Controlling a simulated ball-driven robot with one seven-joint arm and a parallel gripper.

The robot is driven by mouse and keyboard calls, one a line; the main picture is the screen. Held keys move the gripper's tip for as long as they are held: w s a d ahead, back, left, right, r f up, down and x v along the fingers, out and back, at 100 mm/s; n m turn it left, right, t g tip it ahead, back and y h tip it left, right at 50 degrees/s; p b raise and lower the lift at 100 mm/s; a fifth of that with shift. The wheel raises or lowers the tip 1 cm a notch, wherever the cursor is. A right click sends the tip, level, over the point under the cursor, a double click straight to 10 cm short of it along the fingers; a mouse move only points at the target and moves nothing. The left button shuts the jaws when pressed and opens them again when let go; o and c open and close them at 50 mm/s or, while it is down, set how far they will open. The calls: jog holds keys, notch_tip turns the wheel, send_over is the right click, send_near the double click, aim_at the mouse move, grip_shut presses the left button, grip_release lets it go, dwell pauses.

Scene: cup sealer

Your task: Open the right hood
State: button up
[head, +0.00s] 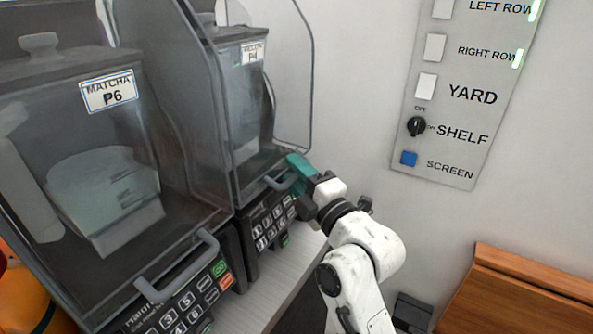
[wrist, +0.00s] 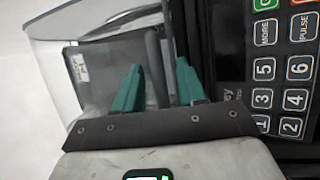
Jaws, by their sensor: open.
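The right hood (head: 228,115) is a clear smoky cover over the blender labelled P4. It appears down, with its grey handle (head: 279,184) low at the front. My gripper (head: 297,170) is at that handle, on its right side in the head view. In the wrist view my two teal fingers (wrist: 158,88) are apart, and the grey handle bar (wrist: 153,55) shows between them. I cannot tell whether either finger touches the bar. The hood's clear panel (wrist: 100,30) shows behind the fingers.
The left hood (head: 190,210) covers a blender labelled MATCHA P6, close on the left, with its own handle (head: 178,268). A keypad (head: 272,228) sits below the right hood. A switch panel (head: 455,100) is on the wall, and a wooden piece (head: 520,295) stands at lower right.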

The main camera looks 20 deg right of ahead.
jog(key=shift+c, duration=0.4)
jog(key=c, duration=0.6)
jog(key=shift+r, duration=0.1)
grip_shut()
jog(key=shift+r, duration=0.1)
